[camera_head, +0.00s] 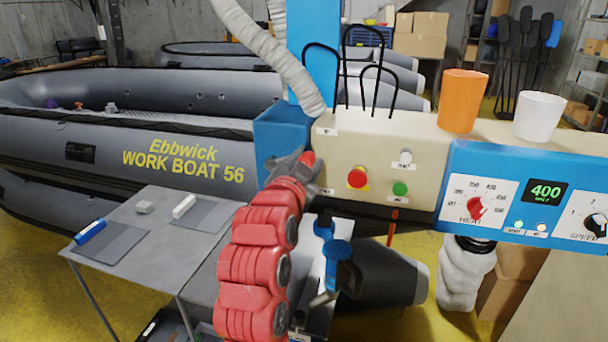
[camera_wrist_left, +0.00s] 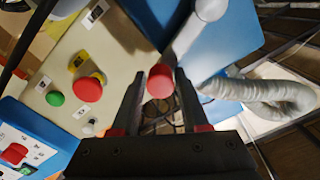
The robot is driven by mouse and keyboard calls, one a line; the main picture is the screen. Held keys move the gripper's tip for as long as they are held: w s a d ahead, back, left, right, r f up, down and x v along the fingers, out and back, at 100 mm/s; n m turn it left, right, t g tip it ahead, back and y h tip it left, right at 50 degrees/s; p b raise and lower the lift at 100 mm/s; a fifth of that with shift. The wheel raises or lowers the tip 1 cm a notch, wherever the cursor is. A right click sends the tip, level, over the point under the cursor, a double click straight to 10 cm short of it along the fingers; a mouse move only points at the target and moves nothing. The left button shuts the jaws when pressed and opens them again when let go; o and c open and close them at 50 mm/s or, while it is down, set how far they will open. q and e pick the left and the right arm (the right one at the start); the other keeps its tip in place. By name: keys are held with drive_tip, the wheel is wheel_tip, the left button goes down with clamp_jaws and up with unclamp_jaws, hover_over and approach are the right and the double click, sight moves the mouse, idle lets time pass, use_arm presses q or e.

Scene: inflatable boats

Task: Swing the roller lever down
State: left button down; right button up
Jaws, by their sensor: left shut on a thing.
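The roller lever has a red knob (camera_wrist_left: 160,80) and a pale grey arm (camera_wrist_left: 190,38). In the wrist view, the arm runs from the knob to the upper right across a blue housing. My left gripper (camera_wrist_left: 158,92) has its dark fingers on either side of the knob and is shut on it. In the head view, my left gripper (camera_head: 296,168) is at the left end of the beige control panel (camera_head: 370,150), with the red knob (camera_head: 308,158) at its tip. My gripper hides most of the lever there. My right gripper is not in view.
The panel holds a red button (camera_head: 357,177), a green button (camera_head: 400,188) and a white knob (camera_head: 405,157). A blue control box (camera_head: 500,165) is at the right. Orange (camera_head: 463,100) and white (camera_head: 538,115) cups stand on top. A grey table (camera_head: 150,235) is at lower left.

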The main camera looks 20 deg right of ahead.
use_arm(q)
wheel_tip(320, 180, down, 8)
drive_tip(key=a+m+b, duration=0.1)
drive_tip(key=m+b, duration=0.9)
drive_tip(key=m, duration=0.1)
drive_tip(key=shift+w+f, duration=0.2)
drive_tip(key=shift+w, duration=0.15)
drive_tip(key=c, duration=0.8)
unclamp_jaws()
drive_tip(key=shift+o, duration=1.4)
drive_tip(key=shift+w+a+f, duration=0.1)
drive_tip(key=shift+w+a, duration=0.05)
drive_tip(key=shift+w, duration=0.1)
drive_tip(key=shift+s, duration=0.1)
drive_tip(key=shift+s, duration=0.1)
